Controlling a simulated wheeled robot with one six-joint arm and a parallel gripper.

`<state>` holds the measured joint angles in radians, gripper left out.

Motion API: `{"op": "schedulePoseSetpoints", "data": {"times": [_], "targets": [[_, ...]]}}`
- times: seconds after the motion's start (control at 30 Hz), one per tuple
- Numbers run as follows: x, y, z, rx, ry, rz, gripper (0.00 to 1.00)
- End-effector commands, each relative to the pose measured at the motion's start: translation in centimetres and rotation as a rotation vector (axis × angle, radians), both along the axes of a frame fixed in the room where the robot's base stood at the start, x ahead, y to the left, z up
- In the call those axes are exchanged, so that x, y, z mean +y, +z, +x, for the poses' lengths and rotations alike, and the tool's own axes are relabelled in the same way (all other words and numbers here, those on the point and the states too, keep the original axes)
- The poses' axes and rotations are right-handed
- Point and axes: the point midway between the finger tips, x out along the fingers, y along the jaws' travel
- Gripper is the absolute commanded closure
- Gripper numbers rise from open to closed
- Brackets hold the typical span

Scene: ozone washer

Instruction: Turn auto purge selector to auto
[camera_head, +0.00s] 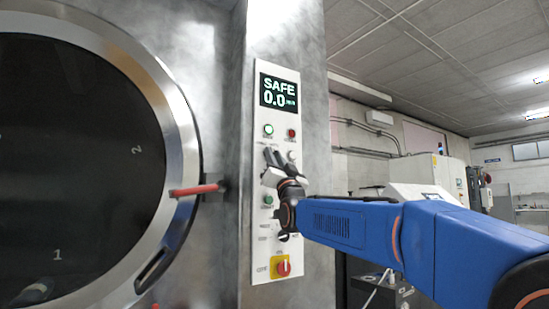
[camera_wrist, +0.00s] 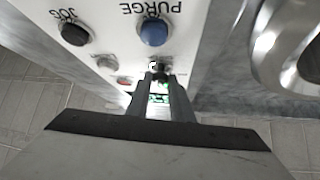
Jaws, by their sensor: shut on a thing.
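My gripper (camera_head: 271,158) is at the upright control panel, below the display. In the wrist view, which shows the panel upside down, my gripper's fingertips (camera_wrist: 160,72) are close together around a small, mostly hidden control just beside the blue button marked PURGE (camera_wrist: 153,31). I take this control to be the auto purge selector. Its pointer and position labels are too small and covered to read. In the head view the fingers and wrist hide that part of the panel.
The display (camera_head: 280,92) reads SAFE 0.0. A red-and-yellow switch (camera_head: 282,267) is low on the panel. A round dark door (camera_head: 80,165) with a red-handled lever (camera_head: 196,189) is at left. In the wrist view, a dark JOG button (camera_wrist: 75,33) and a grey knob (camera_wrist: 107,62) sit nearby.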

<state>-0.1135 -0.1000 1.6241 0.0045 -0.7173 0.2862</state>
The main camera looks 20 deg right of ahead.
Motion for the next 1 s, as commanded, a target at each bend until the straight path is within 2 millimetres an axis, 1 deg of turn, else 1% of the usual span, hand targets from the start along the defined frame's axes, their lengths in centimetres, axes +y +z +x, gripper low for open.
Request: {"op": "schedulePoseSetpoints", "data": {"times": [0.07,0.7,1.0], "targets": [[0.32,0.00,-0.07,0.019,0.005,0.056,1.00],[0.98,0.43,-0.23,0.168,0.003,0.512,1.00],[1.11,0.68,-0.30,0.224,0.002,0.686,1.00]]}}
